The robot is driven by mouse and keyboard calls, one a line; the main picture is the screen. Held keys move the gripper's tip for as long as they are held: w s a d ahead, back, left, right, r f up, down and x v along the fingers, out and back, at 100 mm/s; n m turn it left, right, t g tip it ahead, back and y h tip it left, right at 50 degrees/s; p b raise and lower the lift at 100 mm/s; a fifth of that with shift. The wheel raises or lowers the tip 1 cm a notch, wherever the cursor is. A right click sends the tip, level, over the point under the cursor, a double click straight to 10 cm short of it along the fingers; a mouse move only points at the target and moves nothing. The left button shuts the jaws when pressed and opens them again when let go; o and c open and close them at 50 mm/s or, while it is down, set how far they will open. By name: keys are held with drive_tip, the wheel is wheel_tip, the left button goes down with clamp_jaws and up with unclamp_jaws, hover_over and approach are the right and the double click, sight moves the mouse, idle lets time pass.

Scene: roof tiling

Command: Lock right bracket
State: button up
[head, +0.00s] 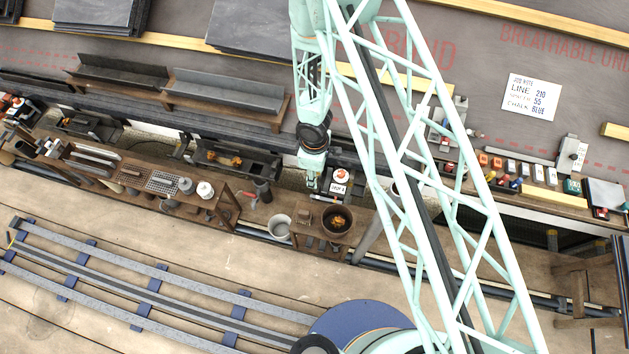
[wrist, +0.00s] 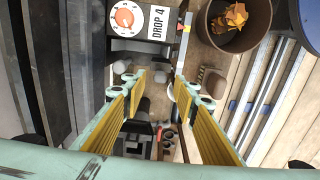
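My gripper (wrist: 159,82) points down with its two yellow-padded fingers apart. No object shows clamped between them in the wrist view. Below and between the fingers is a dark fitting (wrist: 143,108) with grey rounded parts; it may be the right bracket, but I cannot tell for sure, nor whether its lock is open or closed. In the head view my gripper (head: 313,176) is low over the eaves edge, just left of a white dial box (head: 339,181). The same dial box, marked DROP 4 (wrist: 138,20), is beyond the fingertips in the wrist view.
A brown pot (wrist: 234,24) with orange pieces stands at the upper right of the wrist view; the head view shows it on a small wooden stand (head: 324,236). A grey bucket (head: 279,227) is beside it. Dark gutter lengths (head: 228,90) lie on a rack behind.

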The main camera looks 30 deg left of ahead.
drive_tip(key=shift+f+b, duration=0.9)
drive_tip(key=shift+f, duration=0.2)
drive_tip(key=shift+f, duration=0.1)
drive_tip(key=shift+c, duration=0.6)
drive_tip(key=c, duration=0.7)
